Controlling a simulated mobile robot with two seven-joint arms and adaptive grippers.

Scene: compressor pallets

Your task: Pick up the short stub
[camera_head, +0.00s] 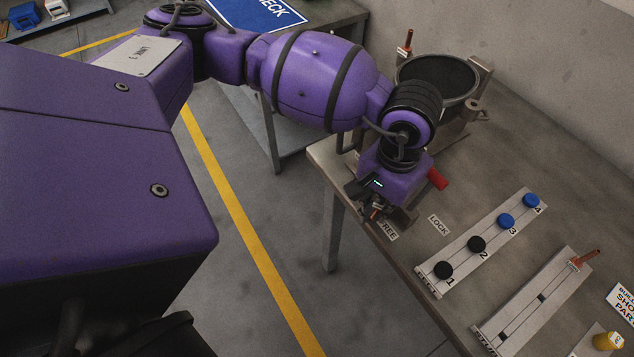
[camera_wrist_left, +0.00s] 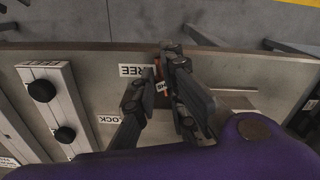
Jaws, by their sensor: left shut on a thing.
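My left gripper (camera_head: 378,209) is over the front left edge of the workbench, beside the FREE label, with its fingers pointing down. It is shut on a small reddish piece with a white tag, taken to be the short stub (camera_wrist_left: 160,70). The dark fingers in the left wrist view (camera_wrist_left: 163,88) hide much of it. The tag's letters are only partly readable. I cannot tell whether the piece touches the bench. My right gripper is not in view.
A round metal housing (camera_head: 470,104) stands behind the gripper, with a copper-coloured rod (camera_head: 408,40) upright at its rim. A red handle (camera_head: 437,180) is close right of the gripper. A numbered strip with knobs (camera_head: 462,262) and a slotted rail (camera_head: 535,305) lie to the right.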

